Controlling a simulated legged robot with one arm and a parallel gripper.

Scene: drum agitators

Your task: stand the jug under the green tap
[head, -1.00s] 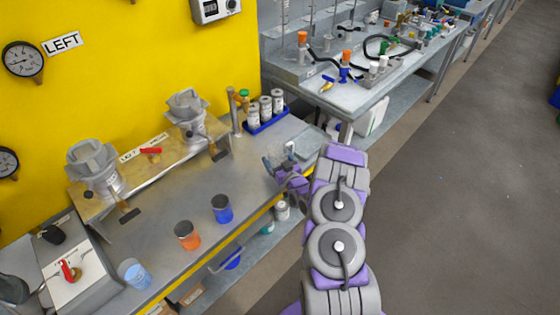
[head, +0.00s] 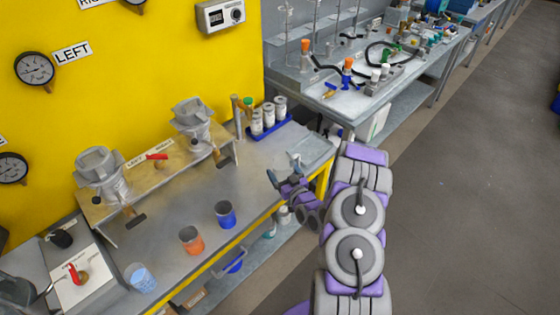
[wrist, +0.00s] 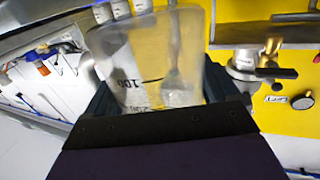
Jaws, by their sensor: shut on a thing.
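The clear jug, with black measuring marks, fills the middle of the wrist view (wrist: 155,65). My gripper (head: 285,170) is shut on it, with dark fingers on either side. In the head view the see-through jug is hard to make out between the fingers. The gripper is over the right end of the grey bench. A green-topped fitting (head: 247,102), which may be the green tap, stands by a tan post at the back of the bench, behind and left of the gripper. Its outlet is too small to tell.
A blue tray with several white bottles (head: 269,116) is at the back of the bench. A blue cup (head: 226,214) and an orange cup (head: 190,239) stand near the front edge. Two grey hoppers sit on a wooden shelf (head: 160,177) against the yellow wall.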

